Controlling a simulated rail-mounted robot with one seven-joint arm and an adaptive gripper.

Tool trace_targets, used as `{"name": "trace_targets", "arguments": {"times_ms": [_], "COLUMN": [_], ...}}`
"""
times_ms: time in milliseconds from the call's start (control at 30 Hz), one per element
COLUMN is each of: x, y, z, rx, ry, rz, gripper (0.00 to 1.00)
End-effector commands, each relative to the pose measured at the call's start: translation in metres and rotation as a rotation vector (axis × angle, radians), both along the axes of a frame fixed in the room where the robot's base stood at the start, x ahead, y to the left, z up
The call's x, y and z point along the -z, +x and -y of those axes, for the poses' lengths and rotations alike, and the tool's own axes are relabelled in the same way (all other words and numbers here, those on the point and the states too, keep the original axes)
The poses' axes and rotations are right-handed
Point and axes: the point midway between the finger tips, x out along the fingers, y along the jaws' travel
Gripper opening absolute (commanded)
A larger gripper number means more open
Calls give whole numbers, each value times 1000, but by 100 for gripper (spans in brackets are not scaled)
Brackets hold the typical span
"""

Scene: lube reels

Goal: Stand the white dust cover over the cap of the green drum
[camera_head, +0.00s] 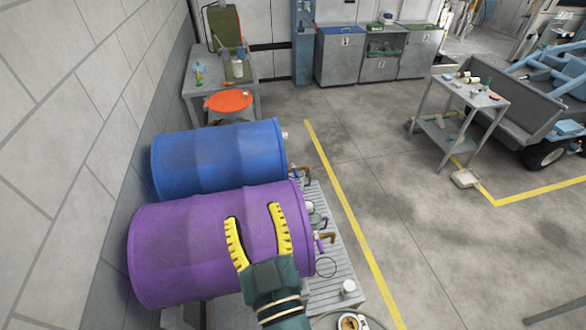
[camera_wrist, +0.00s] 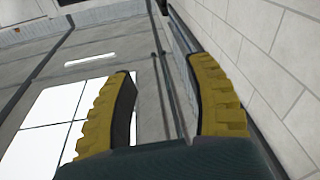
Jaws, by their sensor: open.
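My gripper (camera_head: 253,214) is open and empty, its yellow fingers spread in front of the purple drum in the head view. In the wrist view the open fingers (camera_wrist: 163,68) frame only wall, ceiling and bright panels. A small white cup-like piece (camera_head: 348,287) stands on the grey ribbed platform, right of and below my gripper; it may be the white dust cover, but it is too small to be sure. No green drum shows in either view.
A purple drum (camera_head: 165,245) and a blue drum (camera_head: 215,160) lie side by side, with taps over the ribbed platform (camera_head: 336,250). A round dial-like item (camera_head: 352,322) is at the bottom edge. A trolley (camera_head: 470,93) stands right. Open floor lies beyond the yellow line.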

Motion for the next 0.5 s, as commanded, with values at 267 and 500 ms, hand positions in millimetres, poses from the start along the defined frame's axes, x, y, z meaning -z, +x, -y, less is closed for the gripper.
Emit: {"name": "trace_targets", "arguments": {"times_ms": [267, 500], "x": [-174, -186], "y": [-44, -55], "z": [144, 158], "rx": [381, 421], "ry": [146, 176], "rz": [184, 198], "gripper": [54, 54]}}
